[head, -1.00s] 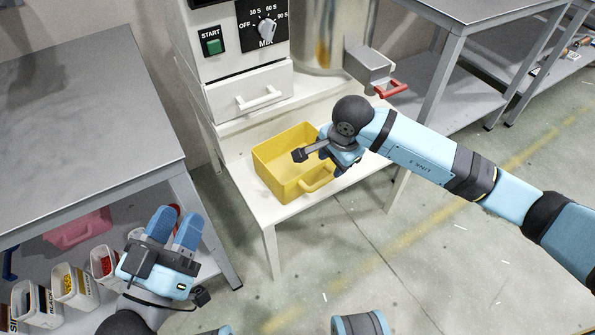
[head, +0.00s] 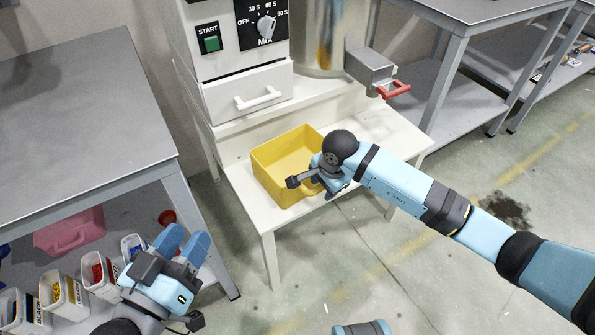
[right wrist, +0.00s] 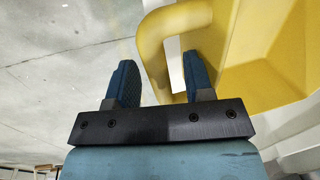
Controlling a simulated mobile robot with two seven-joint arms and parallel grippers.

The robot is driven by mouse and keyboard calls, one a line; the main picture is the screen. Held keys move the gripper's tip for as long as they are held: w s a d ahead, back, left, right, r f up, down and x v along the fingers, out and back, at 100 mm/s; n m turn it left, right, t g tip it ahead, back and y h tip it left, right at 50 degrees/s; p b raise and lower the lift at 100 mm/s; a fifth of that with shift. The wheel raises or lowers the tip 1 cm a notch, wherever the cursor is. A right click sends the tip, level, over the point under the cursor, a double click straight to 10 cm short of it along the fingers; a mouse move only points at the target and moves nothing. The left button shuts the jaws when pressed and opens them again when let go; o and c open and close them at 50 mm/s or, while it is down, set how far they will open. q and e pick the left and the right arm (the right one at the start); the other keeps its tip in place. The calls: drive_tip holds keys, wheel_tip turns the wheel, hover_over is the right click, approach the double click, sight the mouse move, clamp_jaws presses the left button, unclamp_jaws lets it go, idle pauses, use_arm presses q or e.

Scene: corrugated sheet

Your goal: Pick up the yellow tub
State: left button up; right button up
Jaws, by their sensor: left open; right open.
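The yellow tub (head: 287,157) is an open, empty-looking box on the white stand below the mixer. Its handle sticks out toward the front right and is mostly hidden by my right gripper in the head view. In the right wrist view the tub (right wrist: 265,50) fills the upper right, and its handle (right wrist: 152,45) reaches between the two open fingers of my right gripper (right wrist: 158,82). One finger is inside the handle loop and the other is outside it. My left gripper (head: 183,245) is open and empty at the lower left, away from the tub.
The white stand (head: 372,128) has bare room right of the tub. A mixer with a drawer (head: 248,92) rises behind it, and a spout with a red handle (head: 396,89) overhangs. A grey table (head: 80,120) stands left, with labelled bins (head: 66,300) and a pink tub (head: 70,232) below.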

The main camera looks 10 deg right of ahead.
drive_tip(key=shift+c, duration=0.4)
clamp_jaws()
drive_tip(key=shift+r, duration=0.15)
